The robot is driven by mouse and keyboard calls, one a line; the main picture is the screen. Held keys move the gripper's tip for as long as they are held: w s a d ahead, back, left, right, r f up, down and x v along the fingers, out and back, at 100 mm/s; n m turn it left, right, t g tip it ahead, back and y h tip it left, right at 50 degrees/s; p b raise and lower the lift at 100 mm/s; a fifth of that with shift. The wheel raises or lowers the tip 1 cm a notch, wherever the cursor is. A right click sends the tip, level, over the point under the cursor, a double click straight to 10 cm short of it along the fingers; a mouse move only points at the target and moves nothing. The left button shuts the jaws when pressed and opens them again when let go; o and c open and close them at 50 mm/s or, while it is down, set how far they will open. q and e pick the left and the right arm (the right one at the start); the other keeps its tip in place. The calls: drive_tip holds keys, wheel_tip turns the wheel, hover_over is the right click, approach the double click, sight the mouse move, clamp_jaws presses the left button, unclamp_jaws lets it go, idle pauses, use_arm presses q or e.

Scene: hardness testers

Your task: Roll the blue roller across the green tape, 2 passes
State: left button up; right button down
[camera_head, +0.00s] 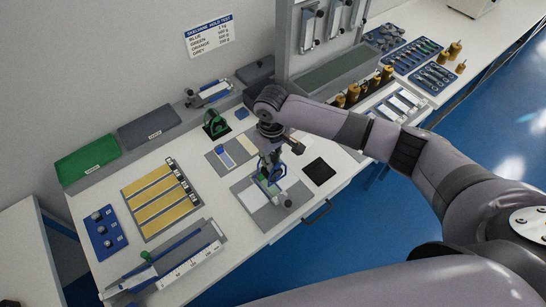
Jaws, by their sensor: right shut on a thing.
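My right gripper (271,160) reaches down over the front middle of the bench and is shut on the blue roller (263,168), whose blue frame shows only partly between the fingers. The green tape (268,184) shows as a small green patch on a grey plate (247,190), right under the roller. The roller is at or just above the tape; I cannot tell if they touch. The gripper hides part of both. My left gripper is not in view.
A green roller (215,123) stands behind, near a blue pad (241,114). A black square mat (319,172) lies to the right. A board with yellow strips (160,198) and a long ruler device (165,262) are on the left. A wall sign (209,35) hangs behind.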

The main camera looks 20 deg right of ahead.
drive_tip(key=shift+w+f+b, duration=0.1)
drive_tip(key=shift+f+b, duration=1.95)
drive_tip(key=shift+b, duration=0.35)
drive_tip(key=shift+f, duration=0.6)
drive_tip(key=shift+d+p, duration=0.1)
drive_tip(key=shift+p, duration=0.55)
drive_tip(key=shift+p, duration=0.85)
drive_tip(key=shift+f, duration=0.3)
idle(0.5)
drive_tip(key=shift+s+f+p, duration=0.1)
drive_tip(key=shift+s+p, duration=0.15)
drive_tip(key=shift+p, duration=0.1)
idle(2.4)
